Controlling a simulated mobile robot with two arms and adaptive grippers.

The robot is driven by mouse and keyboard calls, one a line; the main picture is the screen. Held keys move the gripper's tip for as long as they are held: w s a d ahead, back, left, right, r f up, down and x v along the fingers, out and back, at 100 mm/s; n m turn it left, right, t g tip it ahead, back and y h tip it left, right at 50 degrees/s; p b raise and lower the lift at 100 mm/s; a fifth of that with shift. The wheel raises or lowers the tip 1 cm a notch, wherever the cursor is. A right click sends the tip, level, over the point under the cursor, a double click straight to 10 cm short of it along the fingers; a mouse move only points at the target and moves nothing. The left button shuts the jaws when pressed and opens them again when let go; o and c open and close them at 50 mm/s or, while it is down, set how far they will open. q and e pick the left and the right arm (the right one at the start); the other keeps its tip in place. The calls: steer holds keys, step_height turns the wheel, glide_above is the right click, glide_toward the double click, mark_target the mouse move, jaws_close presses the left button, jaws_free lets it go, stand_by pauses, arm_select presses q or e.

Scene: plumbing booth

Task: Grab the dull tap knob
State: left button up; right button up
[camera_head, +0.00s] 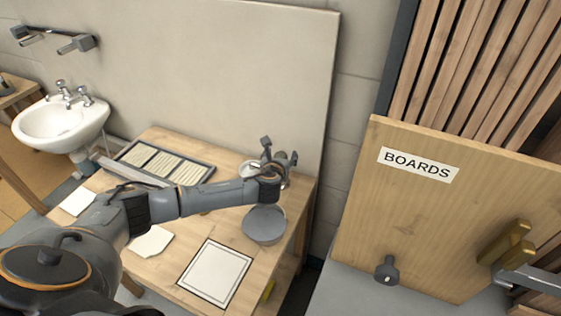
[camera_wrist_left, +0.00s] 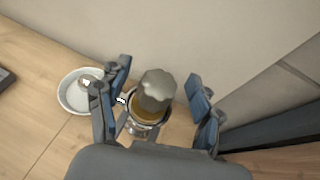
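A dull grey tap knob with a lobed top (camera_wrist_left: 156,88) stands upright in the left wrist view, over a brownish, glass-like round holder (camera_wrist_left: 146,121). My left gripper (camera_head: 280,152) is at the table's back right corner in the head view. Its fingers are open, one on each side of the knob, with a clear gap on the right; the left finger is nearer. I cannot tell whether it touches. In the head view the gripper hides the knob.
A white dish (camera_wrist_left: 66,101) with a small shiny piece stands left of the gripper. A grey round pan (camera_head: 264,224), a framed sheet (camera_head: 215,273) and a slotted tray (camera_head: 205,179) are on the table (camera_head: 180,240). A wall panel (camera_head: 230,70) rises close behind.

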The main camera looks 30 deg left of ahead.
arm_select(q)
steer(key=c, duration=1.1)
steer(key=shift+c, duration=0.6)
steer(key=shift+r, duration=0.1)
